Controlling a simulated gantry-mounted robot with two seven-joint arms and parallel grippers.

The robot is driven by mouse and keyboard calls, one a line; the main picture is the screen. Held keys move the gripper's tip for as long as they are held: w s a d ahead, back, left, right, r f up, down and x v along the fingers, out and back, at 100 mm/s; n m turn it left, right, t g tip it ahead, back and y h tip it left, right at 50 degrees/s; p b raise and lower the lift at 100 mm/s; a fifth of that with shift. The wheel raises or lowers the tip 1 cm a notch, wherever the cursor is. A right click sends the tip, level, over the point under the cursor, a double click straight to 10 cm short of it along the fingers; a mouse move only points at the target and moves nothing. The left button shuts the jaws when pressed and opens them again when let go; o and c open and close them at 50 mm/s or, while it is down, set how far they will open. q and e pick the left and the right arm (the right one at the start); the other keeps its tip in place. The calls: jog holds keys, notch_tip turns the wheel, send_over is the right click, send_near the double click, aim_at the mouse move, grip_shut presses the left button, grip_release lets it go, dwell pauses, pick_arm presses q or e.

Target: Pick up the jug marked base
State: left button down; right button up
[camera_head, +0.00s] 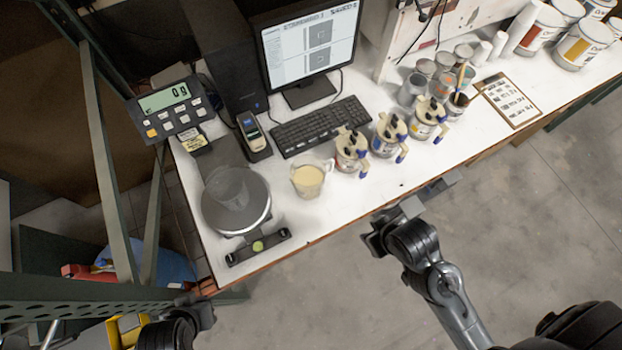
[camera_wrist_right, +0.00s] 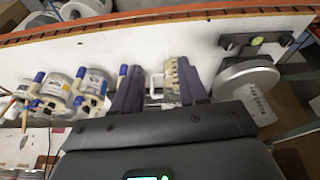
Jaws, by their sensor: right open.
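A clear jug of cream-coloured liquid (camera_head: 307,181) stands upright on the white bench between the round scale and the colorant dispensers. I cannot read a marking on it. My right gripper (camera_head: 388,222) is off the bench's front edge, to the right of and apart from the jug. In the right wrist view, its open fingers (camera_wrist_right: 160,76) point at the bench, with a jug-like shape (camera_wrist_right: 156,86) beyond and between them; nothing is held. My left gripper (camera_head: 200,312) is at the lower left, dark and partly cut off; its jaws cannot be made out.
Several pump-topped dispensers (camera_head: 352,150) stand right of the jug. A keyboard (camera_head: 318,126) and monitor (camera_head: 310,42) are behind. A clipboard (camera_head: 508,100) lies at right. The bench front is mostly clear.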

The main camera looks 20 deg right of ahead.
jog(key=shift+a, duration=0.1)
jog(key=shift+c, duration=1.4)
